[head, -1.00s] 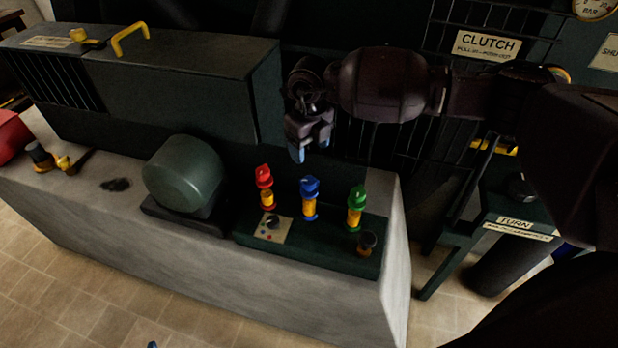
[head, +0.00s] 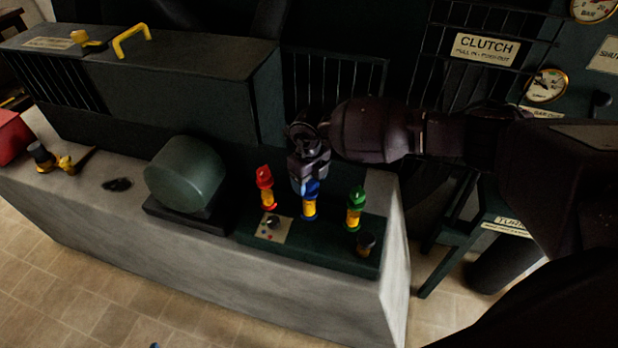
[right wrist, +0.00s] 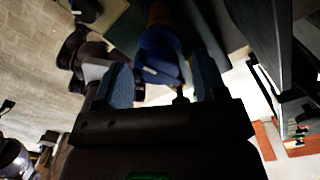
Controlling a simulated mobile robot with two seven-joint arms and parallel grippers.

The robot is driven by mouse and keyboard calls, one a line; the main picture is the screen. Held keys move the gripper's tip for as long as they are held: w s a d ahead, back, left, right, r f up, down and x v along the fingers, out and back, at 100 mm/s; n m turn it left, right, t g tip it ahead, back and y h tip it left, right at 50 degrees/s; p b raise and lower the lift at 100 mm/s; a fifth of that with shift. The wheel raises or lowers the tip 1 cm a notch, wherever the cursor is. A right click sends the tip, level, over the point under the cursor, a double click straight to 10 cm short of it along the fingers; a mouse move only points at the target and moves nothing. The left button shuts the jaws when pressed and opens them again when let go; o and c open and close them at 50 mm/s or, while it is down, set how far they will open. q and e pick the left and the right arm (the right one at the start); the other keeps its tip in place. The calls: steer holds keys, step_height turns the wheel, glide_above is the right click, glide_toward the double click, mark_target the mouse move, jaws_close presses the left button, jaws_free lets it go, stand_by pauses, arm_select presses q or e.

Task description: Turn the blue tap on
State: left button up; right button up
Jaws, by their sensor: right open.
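The blue tap (head: 310,205) stands upright in the middle of a row of three on a dark green panel, with a blue head over a yellow body. My right gripper (head: 308,184) is just above it and hides part of its head. In the right wrist view, the blue head (right wrist: 158,52) shows between the two open fingers (right wrist: 162,80); I cannot tell whether they touch it. A small blue tip at the bottom edge of the head view may be my left gripper (head: 155,346); its jaws cannot be made out.
The red tap (head: 265,188) stands close on the left, the green tap (head: 355,208) on the right. A small knob (head: 366,243) is at the panel's front right. A rounded green housing (head: 186,172) stands left on the grey bench (head: 290,285).

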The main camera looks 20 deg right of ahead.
steer(key=shift+f, duration=0.1)
steer(key=shift+c, duration=0.6)
steer(key=c, duration=0.8)
